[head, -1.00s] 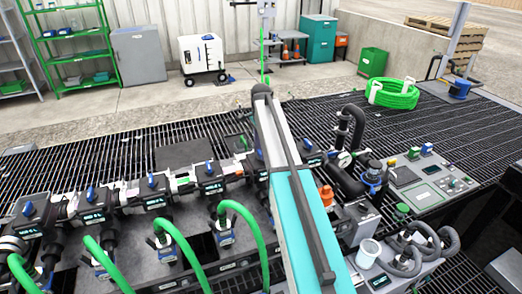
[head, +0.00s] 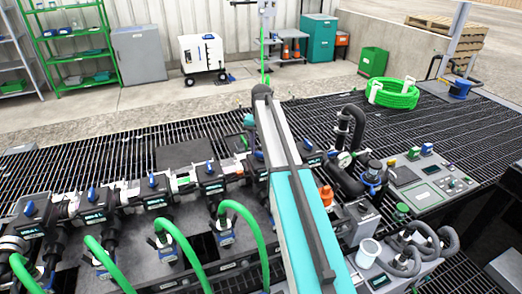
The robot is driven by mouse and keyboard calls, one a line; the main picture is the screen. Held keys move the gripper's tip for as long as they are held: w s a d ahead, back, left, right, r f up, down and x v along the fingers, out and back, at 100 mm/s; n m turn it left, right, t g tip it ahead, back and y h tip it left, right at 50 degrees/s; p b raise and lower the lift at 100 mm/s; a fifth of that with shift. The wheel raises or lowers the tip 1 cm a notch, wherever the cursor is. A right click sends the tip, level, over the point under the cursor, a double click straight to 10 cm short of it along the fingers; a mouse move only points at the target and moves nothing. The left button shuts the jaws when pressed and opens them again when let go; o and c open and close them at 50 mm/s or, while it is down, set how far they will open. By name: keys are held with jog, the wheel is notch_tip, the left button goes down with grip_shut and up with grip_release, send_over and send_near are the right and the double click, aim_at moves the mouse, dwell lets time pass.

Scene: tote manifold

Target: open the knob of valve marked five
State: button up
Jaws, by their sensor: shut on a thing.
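A row of black valve bodies with blue knobs runs across the bench. Knobs show at the far left (head: 28,208), then to the right (head: 91,193), (head: 151,180) and beside my arm (head: 209,167). Another blue knob (head: 307,145) shows just right of my arm. The number marks are too small to read, so I cannot tell which valve is five. My arm crosses the row and hides part of it. A small teal and dark part of my wrist shows left of the upper arm. My gripper itself is hidden behind the arm.
Green hoses (head: 180,243) arch up in front of the valves. An orange-topped fitting (head: 327,195), black bent pipes (head: 352,125) and a control panel (head: 430,182) stand right of my arm. A coiled green hose (head: 398,94) lies at the back. The grated bench top behind the row is mostly clear.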

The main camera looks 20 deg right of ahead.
aim_at(261, 153)
jog(key=n, duration=0.3)
jog(key=shift+n, duration=2.3)
jog(key=o, duration=1.1)
jog(key=shift+c, duration=0.2)
jog(key=shift+r, duration=0.15)
notch_tip(261, 153, up, 14)
jog(key=p, duration=0.8)
jog(key=shift+f, duration=0.2)
jog(key=shift+f, duration=0.1)
